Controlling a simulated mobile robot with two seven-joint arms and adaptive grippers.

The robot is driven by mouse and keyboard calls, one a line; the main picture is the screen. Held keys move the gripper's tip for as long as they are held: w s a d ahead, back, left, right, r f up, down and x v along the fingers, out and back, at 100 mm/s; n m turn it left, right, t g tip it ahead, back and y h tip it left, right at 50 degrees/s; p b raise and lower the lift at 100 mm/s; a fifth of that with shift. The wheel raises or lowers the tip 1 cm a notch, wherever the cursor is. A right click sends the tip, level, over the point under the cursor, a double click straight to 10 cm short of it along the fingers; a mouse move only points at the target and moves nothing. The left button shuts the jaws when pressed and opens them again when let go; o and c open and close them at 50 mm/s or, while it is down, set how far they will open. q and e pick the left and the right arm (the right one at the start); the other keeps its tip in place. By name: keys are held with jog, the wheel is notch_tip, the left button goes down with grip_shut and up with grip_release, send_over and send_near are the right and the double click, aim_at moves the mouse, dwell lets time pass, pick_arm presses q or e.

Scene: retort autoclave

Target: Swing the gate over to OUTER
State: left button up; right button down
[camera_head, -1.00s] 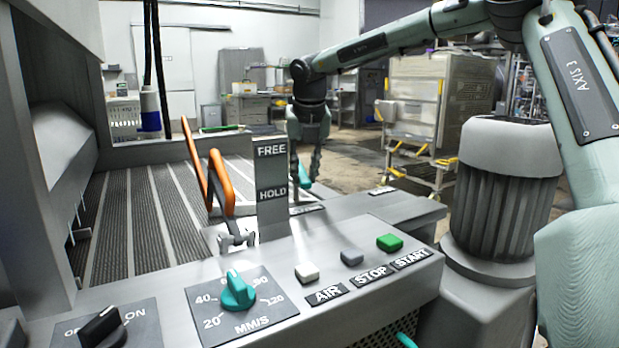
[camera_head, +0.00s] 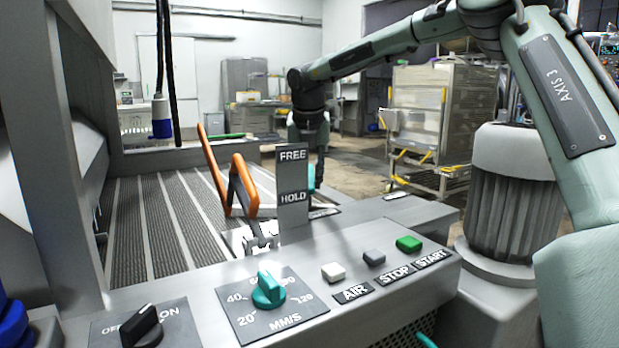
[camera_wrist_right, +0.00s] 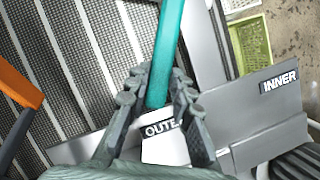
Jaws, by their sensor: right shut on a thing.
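The gate's teal lever (camera_wrist_right: 165,50) runs up between the fingers of my right gripper (camera_wrist_right: 158,100) in the right wrist view. The fingers are shut on it. The OUTER label (camera_wrist_right: 163,129) lies just below the lever, partly covered by a finger. The INNER label (camera_wrist_right: 279,81) is farther right on the same grey plate. In the head view my right gripper (camera_head: 316,150) is partly hidden behind the FREE/HOLD sign, and a small piece of the teal lever (camera_head: 311,178) shows beside the sign. My left gripper is not in view.
The FREE/HOLD sign (camera_head: 293,187) stands in front of my right gripper. An orange handle (camera_head: 243,187) is to its left, above the ribbed conveyor bed (camera_head: 150,228). The front panel carries a teal speed knob (camera_head: 268,289), a black switch (camera_head: 141,326) and several buttons.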

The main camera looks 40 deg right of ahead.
jog(key=c, duration=1.3)
grip_release()
jog(key=shift+w+a, duration=0.15)
jog(key=shift+a, duration=0.05)
jog(key=shift+r, duration=0.1)
jog(key=v, duration=1.2)
jog(key=shift+d, duration=0.1)
